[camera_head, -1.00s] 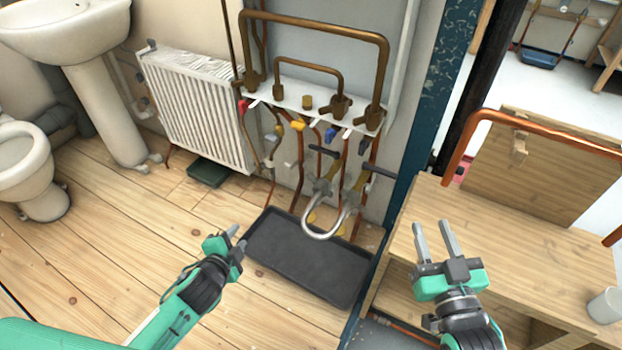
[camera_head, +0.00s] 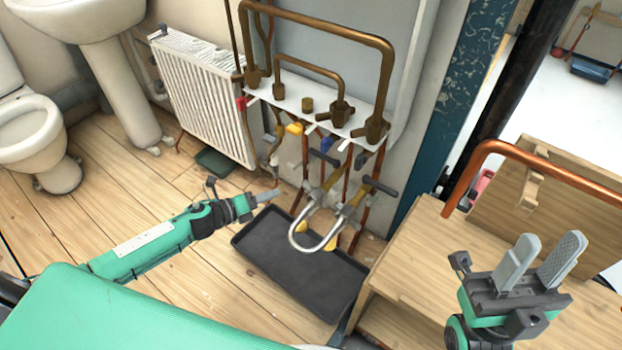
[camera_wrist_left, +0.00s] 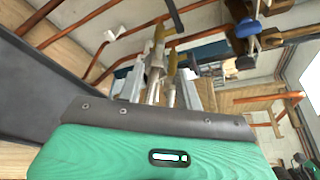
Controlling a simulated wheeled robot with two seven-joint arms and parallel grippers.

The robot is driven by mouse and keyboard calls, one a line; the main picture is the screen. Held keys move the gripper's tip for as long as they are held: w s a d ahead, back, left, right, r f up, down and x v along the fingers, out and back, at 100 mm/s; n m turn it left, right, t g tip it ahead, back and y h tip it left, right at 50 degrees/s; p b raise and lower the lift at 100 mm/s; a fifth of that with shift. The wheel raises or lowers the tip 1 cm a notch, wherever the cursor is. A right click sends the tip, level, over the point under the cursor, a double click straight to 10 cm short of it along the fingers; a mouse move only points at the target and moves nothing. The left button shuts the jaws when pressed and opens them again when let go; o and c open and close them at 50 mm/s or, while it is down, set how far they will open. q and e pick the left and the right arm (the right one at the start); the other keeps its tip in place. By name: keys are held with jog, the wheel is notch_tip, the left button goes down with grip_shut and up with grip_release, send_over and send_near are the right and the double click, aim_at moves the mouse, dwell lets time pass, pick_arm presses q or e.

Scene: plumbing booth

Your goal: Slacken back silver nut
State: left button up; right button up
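The silver U-shaped pipe (camera_head: 318,247) hangs under two brass valves with black lever handles, over a dark tray. Silver fittings sit at its two upper ends; the back one (camera_head: 314,199) is further left and small, so its nut is hard to make out. My left gripper (camera_head: 275,194) points right, a short way left of the back fitting and apart from it. The left wrist view shows its two fingers (camera_wrist_left: 168,88) spread, with valves and pipes beyond them. My right gripper (camera_head: 550,242) is open and empty, raised in front of the wooden bench.
The dark tray (camera_head: 300,265) lies on the wooden floor below the pipes. A white radiator (camera_head: 208,95) stands at the left. Copper pipes run up to a white manifold shelf (camera_head: 320,115). The wooden bench (camera_head: 425,255) with a copper pipe (camera_head: 545,165) is at right.

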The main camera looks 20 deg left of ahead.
aim_at(301, 184)
pick_arm(q)
jog(key=b+x, duration=0.2)
jog(key=x, duration=1.1)
jog(key=shift+r, duration=0.1)
grip_shut()
